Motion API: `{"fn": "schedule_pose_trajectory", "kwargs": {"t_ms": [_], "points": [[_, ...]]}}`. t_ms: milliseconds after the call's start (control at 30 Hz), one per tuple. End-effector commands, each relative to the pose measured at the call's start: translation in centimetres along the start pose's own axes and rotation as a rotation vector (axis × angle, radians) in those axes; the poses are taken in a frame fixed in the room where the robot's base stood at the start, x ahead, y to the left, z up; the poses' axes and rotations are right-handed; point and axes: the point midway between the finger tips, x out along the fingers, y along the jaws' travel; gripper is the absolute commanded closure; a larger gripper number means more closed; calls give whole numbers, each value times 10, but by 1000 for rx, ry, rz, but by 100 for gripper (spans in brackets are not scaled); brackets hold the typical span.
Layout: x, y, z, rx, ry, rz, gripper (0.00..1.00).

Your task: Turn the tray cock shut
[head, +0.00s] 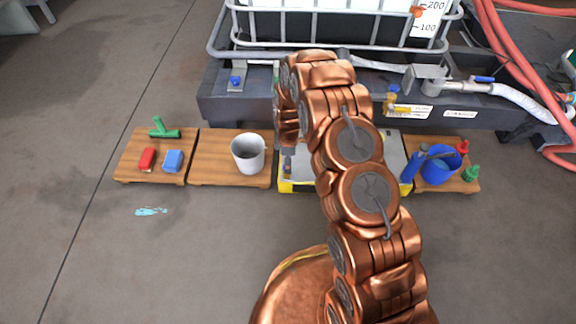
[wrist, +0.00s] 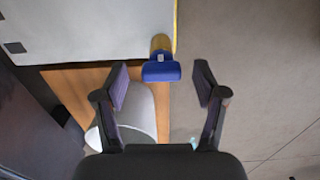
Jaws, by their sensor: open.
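The tray (head: 297,186) is a shallow grey pan with a yellow rim on the floor, largely behind my arm in the head view. In the wrist view the tray (wrist: 95,28) fills the upper left. The tray cock (wrist: 160,46) is a short brass body at its edge with a blue handle (wrist: 161,72), which lies crosswise. My gripper (wrist: 161,78) is open, with one dark finger on each side of the handle and gaps on both sides. I cannot tell the depth between fingertips and handle.
A white bucket (head: 248,153) stands on a wooden board left of the tray. Left of it, a board (head: 126,170) holds a red block, a blue block and a green tool. Right are a blue bucket (head: 440,166) and bottles.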

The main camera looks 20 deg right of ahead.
Motion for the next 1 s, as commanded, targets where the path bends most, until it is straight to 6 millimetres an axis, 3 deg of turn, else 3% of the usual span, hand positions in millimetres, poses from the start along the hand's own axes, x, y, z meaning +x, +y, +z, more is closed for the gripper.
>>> {"fn": "schedule_pose_trajectory", "kwargs": {"t_ms": [133,400,1000], "points": [[16,-1,0,0,-1,-3,29],[17,-1,0,0,-1,-3,29],[17,-1,0,0,-1,-2,89]]}}
